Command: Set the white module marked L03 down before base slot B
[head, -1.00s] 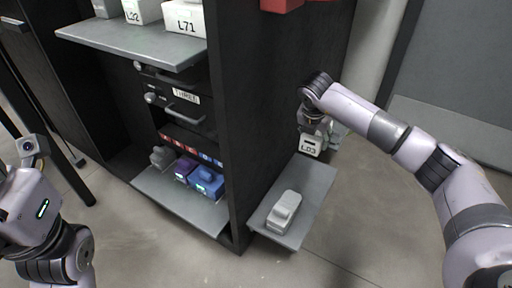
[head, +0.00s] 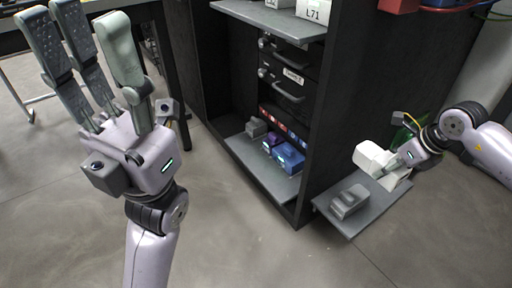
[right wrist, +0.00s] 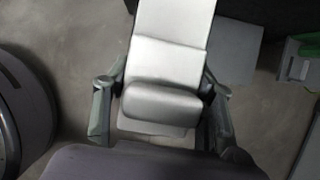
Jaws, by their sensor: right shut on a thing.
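The white module (head: 372,157), a pale block whose L03 mark is turned out of sight now, is held at the right over the grey side shelf. My right gripper (head: 397,165) is shut on it. In the right wrist view the module (right wrist: 168,60) sits between the two fingers of my right gripper (right wrist: 160,105). My left gripper (head: 88,75) is raised at the left, its fingers spread and empty. The base slots lie in the cabinet's low bay, behind red letter tags (head: 283,126); I cannot read which is B.
The low shelf (head: 258,175) has a grey module (head: 256,127), a purple one (head: 271,143) and a blue one (head: 289,158) at its back. A grey block (head: 349,201) lies on the side shelf (head: 345,226). A black cabinet wall (head: 335,110) separates the shelves.

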